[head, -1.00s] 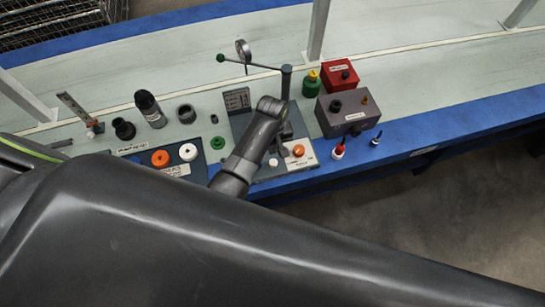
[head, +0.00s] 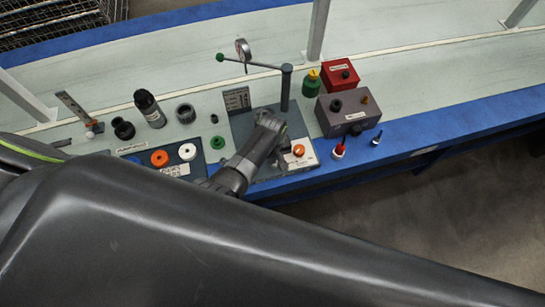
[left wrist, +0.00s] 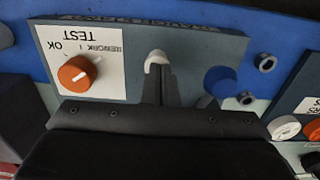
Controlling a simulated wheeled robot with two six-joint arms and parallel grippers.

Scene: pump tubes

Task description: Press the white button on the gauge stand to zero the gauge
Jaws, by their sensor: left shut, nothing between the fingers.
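The gauge stand is a dark plate (head: 241,124) with an upright post (head: 286,90) and a horizontal arm, with a round gauge (head: 243,50) at the back. In the left wrist view, the white button (left wrist: 156,58) shows just beyond the fingertips of my left gripper (left wrist: 158,74), partly covered by them. The fingers are shut and empty. I cannot tell whether they touch the button. In the head view, my left arm hides the button. An orange knob (left wrist: 75,74) on a white TEST label is beside the button; it also shows in the head view (head: 298,150). My right gripper is not in view.
A grey box (head: 345,115), a red box (head: 340,74) and a green bottle (head: 311,84) stand right of the stand. To the left are a panel with orange (head: 159,158) and white (head: 187,152) round parts, and a black cylinder (head: 149,108).

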